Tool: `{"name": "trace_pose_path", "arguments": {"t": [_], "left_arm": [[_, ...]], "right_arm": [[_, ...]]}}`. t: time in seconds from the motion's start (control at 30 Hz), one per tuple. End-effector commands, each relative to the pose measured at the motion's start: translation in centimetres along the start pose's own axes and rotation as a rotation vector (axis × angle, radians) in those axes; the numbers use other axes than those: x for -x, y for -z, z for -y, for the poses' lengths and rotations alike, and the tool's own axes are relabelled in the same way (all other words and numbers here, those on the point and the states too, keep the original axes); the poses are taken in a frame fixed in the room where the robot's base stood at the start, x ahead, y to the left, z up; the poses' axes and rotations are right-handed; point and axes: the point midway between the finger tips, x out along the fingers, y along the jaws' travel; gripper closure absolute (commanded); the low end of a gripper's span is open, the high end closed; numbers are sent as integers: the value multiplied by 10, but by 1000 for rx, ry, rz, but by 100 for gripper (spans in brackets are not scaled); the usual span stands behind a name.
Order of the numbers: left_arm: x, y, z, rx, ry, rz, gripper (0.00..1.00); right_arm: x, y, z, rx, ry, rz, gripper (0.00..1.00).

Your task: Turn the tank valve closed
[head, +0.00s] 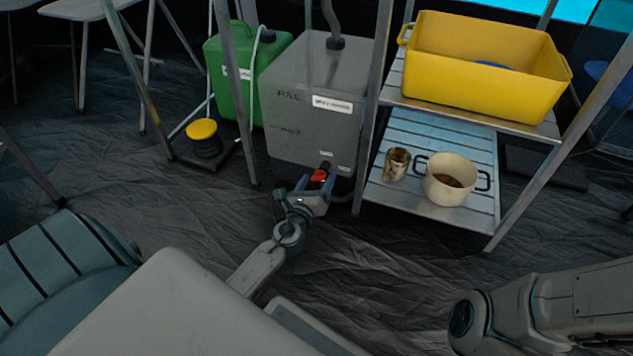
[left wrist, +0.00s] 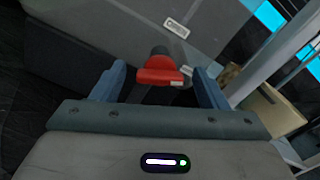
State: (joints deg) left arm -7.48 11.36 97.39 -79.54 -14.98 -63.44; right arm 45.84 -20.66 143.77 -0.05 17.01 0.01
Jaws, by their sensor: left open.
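The grey tank (head: 312,105) stands on the floor under the metal frame. Its red valve handle (head: 319,175) is low on the front, near the tank's right side. In the left wrist view the red handle (left wrist: 160,72) sits between my open fingers, with a dark fitting behind it. My left gripper (head: 314,184) is open around the valve, with a visible gap between each finger and the handle. It also shows in the left wrist view (left wrist: 159,82). My right gripper is out of the head view; only part of that arm shows at the lower right.
A green canister (head: 240,80) and a yellow-topped foot pump (head: 203,135) stand left of the tank. Right of it, a slatted shelf (head: 418,130) holds a tin (head: 397,164) and a cream pot (head: 447,182). A yellow bin (head: 480,75) stands above. Metal posts flank the tank.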

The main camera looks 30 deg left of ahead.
Motion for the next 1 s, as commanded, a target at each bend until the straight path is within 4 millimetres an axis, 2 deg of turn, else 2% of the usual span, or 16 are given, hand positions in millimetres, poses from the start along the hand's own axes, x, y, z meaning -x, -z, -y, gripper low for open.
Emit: {"name": "trace_pose_path", "arguments": {"t": [0.2, 0.4, 0.43, 0.57, 0.83, 1.0], "left_arm": [[0, 0, 0, 0, 0, 0, 35], [0, 0, 0, 0, 0, 0, 74], [0, 0, 0, 0, 0, 0, 77], [0, -1, 1, -26, 0, 0, 77], [0, -2, 2, -370, -1, 0, 77], [0, 0, 2, -466, 0, 0, 77]], "right_arm": [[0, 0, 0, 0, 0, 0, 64], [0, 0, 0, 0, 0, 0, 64], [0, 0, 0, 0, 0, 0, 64], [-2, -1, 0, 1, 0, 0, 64], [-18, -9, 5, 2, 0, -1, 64], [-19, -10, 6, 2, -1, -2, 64]]}}
